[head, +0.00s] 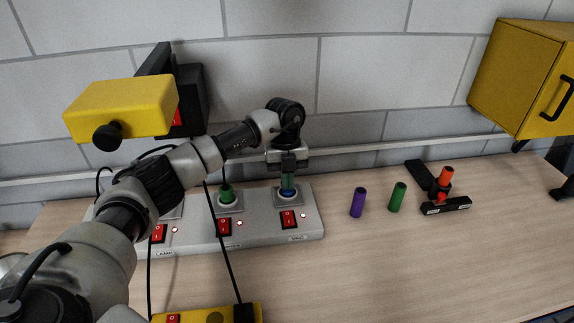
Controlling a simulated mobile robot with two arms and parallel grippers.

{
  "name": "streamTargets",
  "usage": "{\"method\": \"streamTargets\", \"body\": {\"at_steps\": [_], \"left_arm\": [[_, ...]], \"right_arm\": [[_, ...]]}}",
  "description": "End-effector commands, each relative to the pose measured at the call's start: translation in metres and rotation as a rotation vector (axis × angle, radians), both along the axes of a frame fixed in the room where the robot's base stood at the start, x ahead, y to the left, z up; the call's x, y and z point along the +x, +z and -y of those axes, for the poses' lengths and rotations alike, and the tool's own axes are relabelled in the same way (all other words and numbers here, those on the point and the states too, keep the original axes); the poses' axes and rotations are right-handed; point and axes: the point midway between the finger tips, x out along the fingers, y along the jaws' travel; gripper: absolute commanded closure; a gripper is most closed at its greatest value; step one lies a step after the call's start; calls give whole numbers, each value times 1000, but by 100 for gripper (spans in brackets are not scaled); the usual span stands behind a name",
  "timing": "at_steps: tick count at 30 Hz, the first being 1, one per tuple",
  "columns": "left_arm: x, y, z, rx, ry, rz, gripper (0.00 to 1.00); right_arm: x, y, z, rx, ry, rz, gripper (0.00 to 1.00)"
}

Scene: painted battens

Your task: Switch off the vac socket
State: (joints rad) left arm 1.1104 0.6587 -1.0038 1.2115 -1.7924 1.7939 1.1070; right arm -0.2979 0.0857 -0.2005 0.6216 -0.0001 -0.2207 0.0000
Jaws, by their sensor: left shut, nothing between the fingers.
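A grey socket strip (262,234) lies on the bench with several sockets in a row. Red rocker switches sit along its front: a left one (159,233), a middle one (223,227) and a right one (288,219). A green plug (226,194) stands in the middle socket. My left gripper (288,171) is shut and empty, above the right socket, where a teal-and-blue piece (288,189) stands. My right gripper is out of view.
Purple (358,202) and green (397,197) cylinders stand to the right. Beyond them is a black fixture (446,206) with orange-red pegs. Yellow boxes hang on the wall at left (122,108) and right (515,75). A yellow block (208,314) with cables lies in front.

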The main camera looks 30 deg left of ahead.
Motion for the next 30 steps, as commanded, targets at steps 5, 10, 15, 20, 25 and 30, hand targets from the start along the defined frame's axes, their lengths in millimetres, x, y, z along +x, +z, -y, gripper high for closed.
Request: {"method": "streamTargets", "body": {"at_steps": [5, 10, 15, 20, 25, 30], "left_arm": [[-8, -35, 6, -2, -1, -5, 100], [-7, -63, 6, -1, 1, -4, 100], [-5, -79, 4, -1, 1, -2, 100], [-4, -83, 4, -1, -2, 1, 100], [-4, -83, 4, -1, -1, 1, 100], [-4, -88, 3, 0, -1, 0, 100]], "right_arm": [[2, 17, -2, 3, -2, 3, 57], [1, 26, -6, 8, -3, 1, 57], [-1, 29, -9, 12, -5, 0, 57], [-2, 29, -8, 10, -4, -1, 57], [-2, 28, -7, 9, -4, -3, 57], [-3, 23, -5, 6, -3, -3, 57]]}}
